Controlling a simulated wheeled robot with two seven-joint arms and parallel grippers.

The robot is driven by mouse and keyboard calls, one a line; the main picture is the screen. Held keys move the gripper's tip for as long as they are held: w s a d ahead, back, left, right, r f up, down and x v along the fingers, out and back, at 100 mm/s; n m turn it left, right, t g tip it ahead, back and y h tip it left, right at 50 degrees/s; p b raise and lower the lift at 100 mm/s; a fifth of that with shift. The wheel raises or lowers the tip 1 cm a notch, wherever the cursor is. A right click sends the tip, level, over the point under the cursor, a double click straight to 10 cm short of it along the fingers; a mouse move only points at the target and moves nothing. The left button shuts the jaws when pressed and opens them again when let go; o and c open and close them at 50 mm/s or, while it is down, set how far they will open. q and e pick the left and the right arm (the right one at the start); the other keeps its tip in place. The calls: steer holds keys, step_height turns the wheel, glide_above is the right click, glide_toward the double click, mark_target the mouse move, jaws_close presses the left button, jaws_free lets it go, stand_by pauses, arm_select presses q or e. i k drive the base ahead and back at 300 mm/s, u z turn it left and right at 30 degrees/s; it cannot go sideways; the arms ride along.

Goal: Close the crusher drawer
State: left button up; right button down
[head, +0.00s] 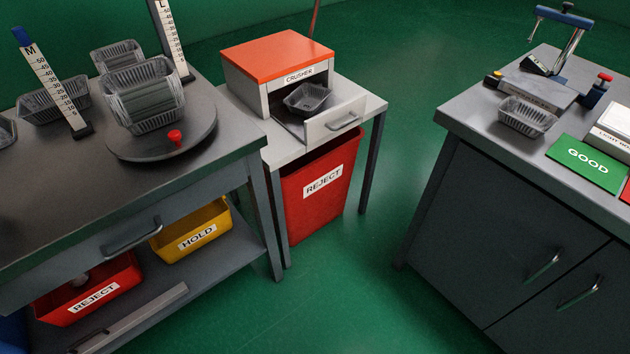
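The crusher (278,69) is a grey box with an orange lid and a "CRUSHER" label. It stands on a small light table in the middle of the head view. Neither of my grippers shows in the head view.
A red REJECT bin (322,190) stands under the crusher table. A dark bench (60,205) with a turntable and stacked foil trays is at left. A grey cabinet (500,220) with a GOOD mat is at right. Green floor between is clear.

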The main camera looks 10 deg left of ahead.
mark_target(336, 114)
steer(key=u, duration=0.7)
steer(key=i, duration=0.65)
steer(key=u, duration=0.05)
